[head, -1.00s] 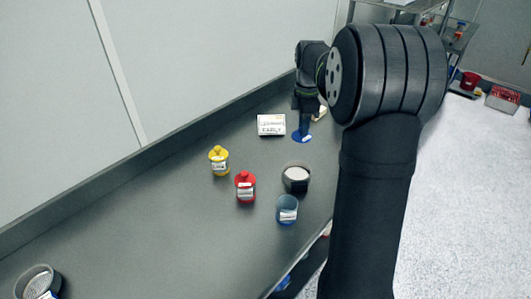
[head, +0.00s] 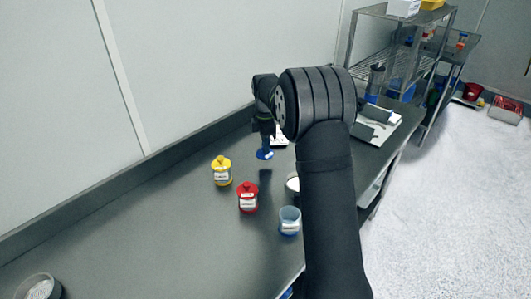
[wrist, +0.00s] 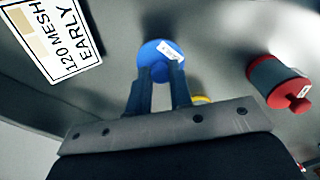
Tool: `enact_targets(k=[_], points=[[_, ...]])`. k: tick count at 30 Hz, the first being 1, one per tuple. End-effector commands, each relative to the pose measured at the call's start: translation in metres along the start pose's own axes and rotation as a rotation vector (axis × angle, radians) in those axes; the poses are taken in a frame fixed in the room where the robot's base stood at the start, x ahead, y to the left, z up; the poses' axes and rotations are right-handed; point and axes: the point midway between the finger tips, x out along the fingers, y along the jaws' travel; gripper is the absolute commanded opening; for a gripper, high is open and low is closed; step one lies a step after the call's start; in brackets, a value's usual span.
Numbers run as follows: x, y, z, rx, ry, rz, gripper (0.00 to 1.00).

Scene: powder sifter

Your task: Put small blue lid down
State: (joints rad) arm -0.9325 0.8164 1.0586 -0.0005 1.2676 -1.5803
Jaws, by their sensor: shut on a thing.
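The small blue lid (head: 264,154) is held beneath my gripper (head: 265,139), above the bench in the head view. In the wrist view the lid (wrist: 158,58) shows as a round blue disc with a white label. The two fingers of my gripper (wrist: 160,78) are shut on its knob. A blue cup (head: 289,221) without a lid, with a white label, stands on the bench near its front edge, to the right of and nearer than the lid.
A red lidded jar (head: 247,198) and a yellow lidded jar (head: 222,171) stand left of the cup. A dark bowl of pale powder (head: 292,184) is partly behind my arm. A white sign (wrist: 58,38) lies near the lid.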

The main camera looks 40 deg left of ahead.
Motion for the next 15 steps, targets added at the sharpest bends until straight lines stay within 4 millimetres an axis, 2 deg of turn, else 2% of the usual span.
enact_targets(k=[9,15], points=[[0.038,0.0,0.0,0.001,0.0,-0.002,0.0],[0.039,0.0,0.0,0.001,0.0,0.001,0.0]])
